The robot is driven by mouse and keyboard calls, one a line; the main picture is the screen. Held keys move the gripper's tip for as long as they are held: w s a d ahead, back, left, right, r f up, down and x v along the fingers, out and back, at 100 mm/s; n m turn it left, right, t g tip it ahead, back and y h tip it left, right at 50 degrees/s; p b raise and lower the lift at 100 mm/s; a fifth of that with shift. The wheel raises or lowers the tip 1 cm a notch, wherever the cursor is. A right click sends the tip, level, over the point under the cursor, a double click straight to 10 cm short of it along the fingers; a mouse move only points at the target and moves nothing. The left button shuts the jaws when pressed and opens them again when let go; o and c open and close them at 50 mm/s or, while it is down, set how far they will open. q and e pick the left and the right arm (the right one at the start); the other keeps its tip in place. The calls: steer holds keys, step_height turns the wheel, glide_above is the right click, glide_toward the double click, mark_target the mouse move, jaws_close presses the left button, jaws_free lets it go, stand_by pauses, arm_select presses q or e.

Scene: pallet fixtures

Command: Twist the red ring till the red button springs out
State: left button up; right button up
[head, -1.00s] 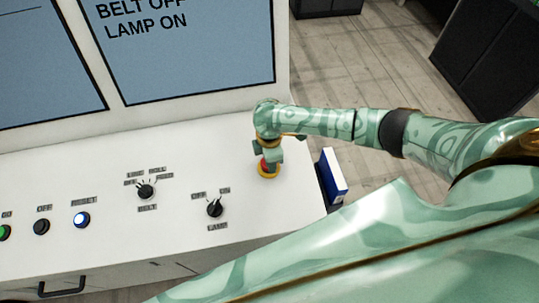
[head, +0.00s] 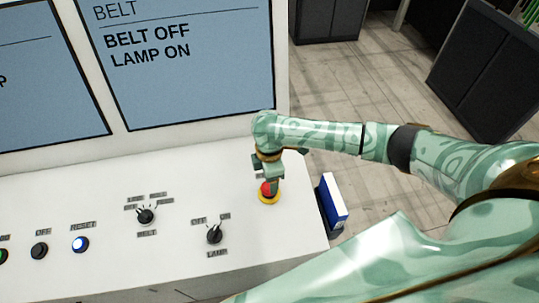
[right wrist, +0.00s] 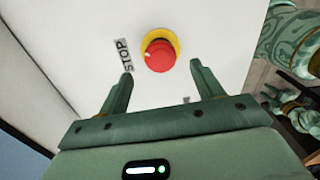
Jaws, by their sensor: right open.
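The red button (head: 266,188) sits on a yellow collar at the right end of the white console. In the right wrist view the round red head (right wrist: 160,56) stands on its yellow collar (right wrist: 152,36) beside a STOP label. I cannot make out a separate red ring or tell how far the button stands out. My right gripper (head: 267,176) is over the button, pointing down. In the right wrist view its jaws (right wrist: 162,70) are open and empty, with the red head beyond and between the fingertips.
On the console are a lamp knob (head: 214,234), a belt knob (head: 146,216) and a lit blue reset button (head: 80,244). A screen (head: 185,60) reads BELT OFF, LAMP ON. A blue and white box (head: 332,201) is at the console's right edge.

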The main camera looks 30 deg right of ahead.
step_height(320, 180, up, 11)
steer(key=shift+f, duration=0.2)
stand_by(0.5)
